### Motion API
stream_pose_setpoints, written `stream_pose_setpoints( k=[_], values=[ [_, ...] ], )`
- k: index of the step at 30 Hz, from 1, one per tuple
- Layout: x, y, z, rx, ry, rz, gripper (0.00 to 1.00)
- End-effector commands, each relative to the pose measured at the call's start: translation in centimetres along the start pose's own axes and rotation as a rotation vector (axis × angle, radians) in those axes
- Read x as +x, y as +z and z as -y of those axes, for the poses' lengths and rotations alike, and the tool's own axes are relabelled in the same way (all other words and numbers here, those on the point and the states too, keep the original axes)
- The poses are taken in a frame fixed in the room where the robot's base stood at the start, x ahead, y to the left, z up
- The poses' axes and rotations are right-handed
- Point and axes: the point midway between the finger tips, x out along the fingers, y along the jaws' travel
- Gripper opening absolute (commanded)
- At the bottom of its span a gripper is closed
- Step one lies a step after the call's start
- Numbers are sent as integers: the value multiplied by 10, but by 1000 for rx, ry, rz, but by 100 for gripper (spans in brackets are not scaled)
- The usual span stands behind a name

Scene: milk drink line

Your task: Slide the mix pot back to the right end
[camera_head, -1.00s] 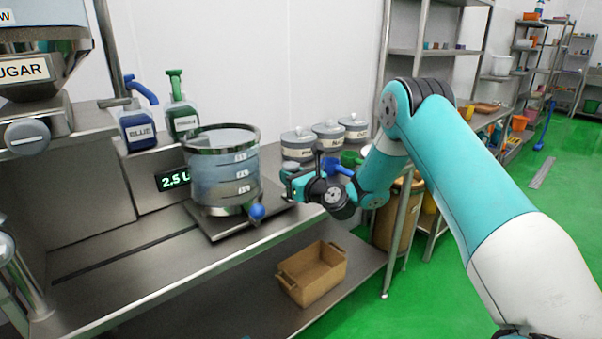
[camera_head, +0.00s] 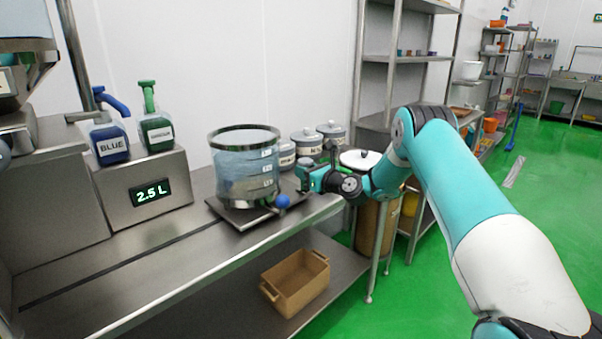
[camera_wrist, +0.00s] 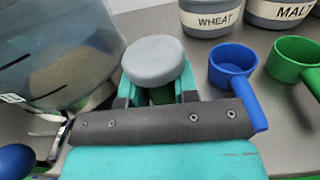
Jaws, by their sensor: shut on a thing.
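The mix pot (camera_head: 240,180), a clear vessel with a dark rim and level marks, stands upright on a flat metal plate (camera_head: 222,209) near the right end of the steel counter. My gripper (camera_head: 306,178) is right of the pot. In the wrist view my gripper (camera_wrist: 160,95) is shut on a grey round-topped knob (camera_wrist: 155,60) beside the pot wall (camera_wrist: 55,50). The knob's lower part and its join to the plate are hidden.
A 2.5 L display box (camera_head: 140,190) with blue and green bottles stands left of the pot. Several lidded ingredient pots (camera_head: 330,130) stand behind my gripper. Blue (camera_wrist: 232,65) and green (camera_wrist: 293,58) scoops lie close right of the gripper. The counter left of the plate is clear.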

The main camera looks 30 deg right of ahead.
Motion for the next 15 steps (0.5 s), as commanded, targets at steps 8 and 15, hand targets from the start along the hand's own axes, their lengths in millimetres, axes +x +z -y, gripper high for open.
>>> stream_pose_setpoints(
  k=[8,15],
  values=[
    [-1,6,7,-5,-14,11,0],
    [0,6,5,-4,-10,11,53]
  ],
)
